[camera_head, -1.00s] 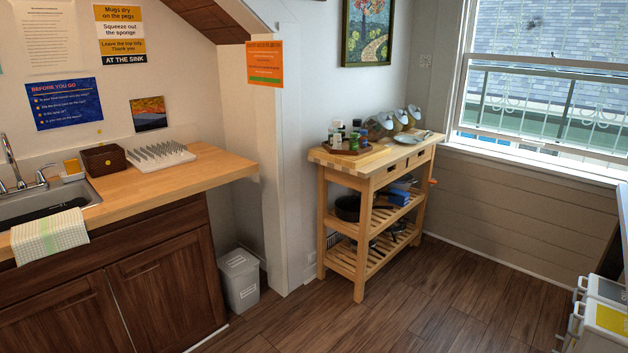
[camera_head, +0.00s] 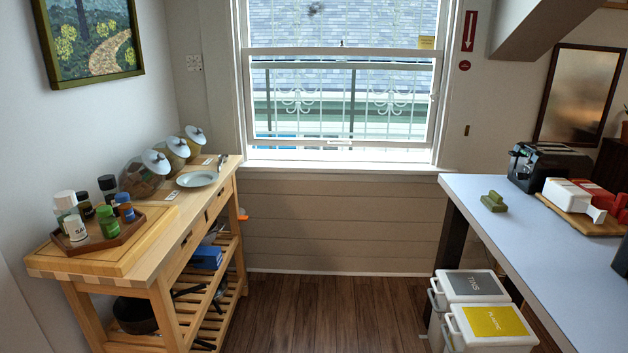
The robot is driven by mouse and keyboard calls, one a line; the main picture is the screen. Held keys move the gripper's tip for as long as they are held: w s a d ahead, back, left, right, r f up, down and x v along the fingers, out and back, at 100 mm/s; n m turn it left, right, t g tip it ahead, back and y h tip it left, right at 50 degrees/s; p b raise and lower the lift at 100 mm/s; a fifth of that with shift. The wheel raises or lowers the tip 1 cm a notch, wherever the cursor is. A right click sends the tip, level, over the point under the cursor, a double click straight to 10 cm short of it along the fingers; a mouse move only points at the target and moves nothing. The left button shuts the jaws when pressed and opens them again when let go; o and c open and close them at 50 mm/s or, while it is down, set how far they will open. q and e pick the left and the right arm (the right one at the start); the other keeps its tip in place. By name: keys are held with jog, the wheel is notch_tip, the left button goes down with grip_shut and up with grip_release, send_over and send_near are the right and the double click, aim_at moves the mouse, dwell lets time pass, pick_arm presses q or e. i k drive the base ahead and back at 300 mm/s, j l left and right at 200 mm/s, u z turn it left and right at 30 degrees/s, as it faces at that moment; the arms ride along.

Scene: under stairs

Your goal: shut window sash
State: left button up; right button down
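The window (camera_head: 245,100) is straight ahead in the far wall, with a white frame. Its lower sash (camera_head: 341,52) has a light top rail with a small catch on it. The lower sash's bottom rail, with a small handle (camera_head: 340,143), is just above the white sill (camera_head: 340,163). Neither of my grippers is in view.
A wooden cart (camera_head: 160,255) with jars, bottles and a plate (camera_head: 197,179) stands at left. A counter (camera_head: 535,235) with a toaster (camera_head: 545,168) is at right, with two bins (camera_head: 490,322) in front of its left side. Wood floor (camera_head: 320,310) between them is clear.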

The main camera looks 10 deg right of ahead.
aim_at(246, 52)
jog(key=i+z, duration=0.3)
jog(key=i, duration=1.5)
